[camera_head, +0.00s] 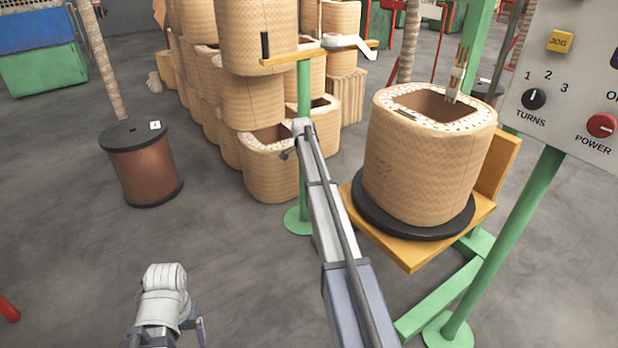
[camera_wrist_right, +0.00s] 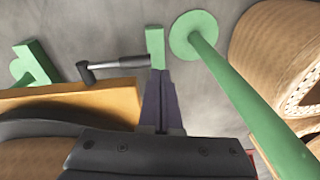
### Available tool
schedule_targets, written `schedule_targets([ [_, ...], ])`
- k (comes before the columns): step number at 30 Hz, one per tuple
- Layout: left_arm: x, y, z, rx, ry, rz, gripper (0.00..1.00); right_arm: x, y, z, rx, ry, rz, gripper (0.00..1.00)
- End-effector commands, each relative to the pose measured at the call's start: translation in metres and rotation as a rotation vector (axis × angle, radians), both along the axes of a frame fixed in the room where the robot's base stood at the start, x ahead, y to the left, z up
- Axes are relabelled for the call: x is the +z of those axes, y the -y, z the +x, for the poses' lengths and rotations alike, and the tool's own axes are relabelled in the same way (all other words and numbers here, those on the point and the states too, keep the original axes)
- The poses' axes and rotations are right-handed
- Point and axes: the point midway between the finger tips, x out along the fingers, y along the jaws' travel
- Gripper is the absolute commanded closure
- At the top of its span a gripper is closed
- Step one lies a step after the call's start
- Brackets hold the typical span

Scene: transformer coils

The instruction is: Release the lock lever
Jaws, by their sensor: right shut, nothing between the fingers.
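The lock lever (camera_wrist_right: 105,66), a grey rod with a dark pivot at its left and a dark grip at its right, shows in the right wrist view beyond the yellow board. My right gripper (camera_wrist_right: 158,78) is shut and empty, its fingertips close to the grip's right end; I cannot tell if they touch. In the head view my right arm reaches up the middle to its wrist (camera_head: 303,127), left of the coil; its fingers and the lever are not clearly visible there. My left gripper (camera_head: 165,290) is at lower left, its fingers mostly hidden.
A wound coil (camera_head: 425,165) stands on a black disc on the yellow platform (camera_head: 410,256). A green post (camera_head: 304,90) rises behind my right wrist. The control panel (camera_head: 570,75) is at right. Stacked coils (camera_head: 265,155) stand behind; the left floor has a copper spool (camera_head: 145,170).

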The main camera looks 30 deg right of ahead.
Motion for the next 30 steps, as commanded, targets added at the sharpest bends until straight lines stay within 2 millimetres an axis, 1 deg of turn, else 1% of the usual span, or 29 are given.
schedule_targets([
  [1,0.017,0.000,0.000,-0.002,0.000,0.000,0.18,0.017,0.000,0.009,0.000,0.000,-0.001,1.00],
  [6,0.042,0.000,0.000,-0.007,-0.001,0.000,0.18,0.042,-0.007,0.030,0.001,-0.001,-0.001,1.00],
  [10,0.055,0.000,0.000,-0.006,-0.001,0.002,0.18,0.055,-0.010,0.041,-0.001,-0.001,-0.001,1.00],
  [15,0.060,-0.001,0.000,-0.004,-0.001,0.003,0.18,0.060,-0.013,0.047,-0.001,-0.001,-0.001,1.00],
  [30,0.058,-0.001,0.000,-0.004,0.000,0.003,0.18,0.058,-0.015,0.046,0.002,-0.001,-0.001,1.00],
])
